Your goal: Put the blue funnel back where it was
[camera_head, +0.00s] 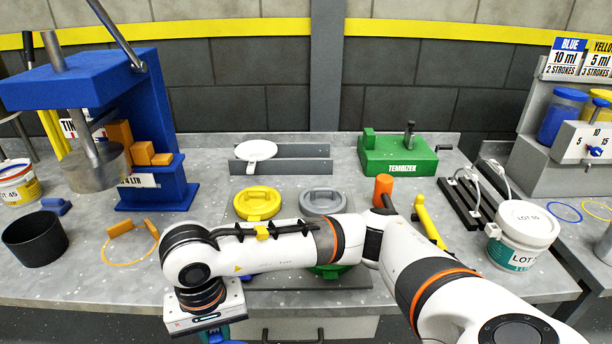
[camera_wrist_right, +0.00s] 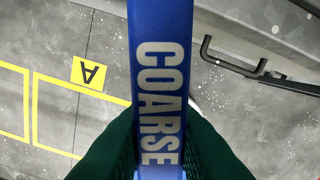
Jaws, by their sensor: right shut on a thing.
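My right gripper (camera_wrist_right: 158,150) is shut on a blue bar marked COARSE (camera_wrist_right: 158,60), between its dark green fingers. The bar looks like the handle of the blue funnel; the rest of the funnel is not clear. In the head view a bit of blue (camera_head: 216,337) shows below my right wrist at the bottom edge, in front of the bench. A white funnel (camera_head: 257,150) rests at the left part of a grey two-rail rack (camera_head: 300,167) at the back of the bench. The rack's right part is bare. My left gripper is not in view.
A blue press (camera_head: 160,110) stands left, with a black cup (camera_head: 36,240) before it. Yellow (camera_head: 257,203) and grey (camera_head: 323,202) lids lie mid-bench. The wrist view shows yellow floor outlines and an A sign (camera_wrist_right: 89,73).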

